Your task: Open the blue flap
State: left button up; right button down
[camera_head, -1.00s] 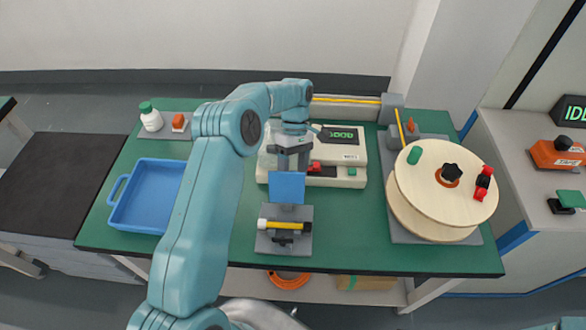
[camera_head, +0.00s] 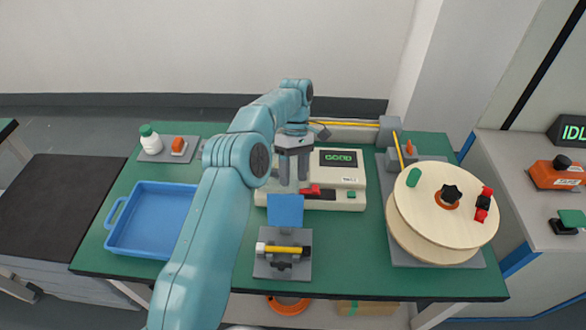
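The blue flap (camera_head: 286,210) stands raised at the back of a grey fixture (camera_head: 262,268), with its broad face toward me. In front of the flap, a yellow cable piece (camera_head: 283,250) with a white end and a black end lies across the fixture. My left gripper (camera_head: 294,184) points down just behind and above the flap's top edge. Its two fingers are apart with nothing visible between them, and it appears clear of the flap. My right gripper is not in view.
Behind the gripper stands a cream tester (camera_head: 352,180) with a green "GOOD" display and a red part. A blue tray (camera_head: 150,248) is at left. A wooden cable spool (camera_head: 430,215) is at right. A white bottle (camera_head: 150,142) stands at back left.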

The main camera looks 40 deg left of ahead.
pick_arm(q)
jog(key=shift+v, duration=0.85)
jog(key=shift+a, duration=0.15)
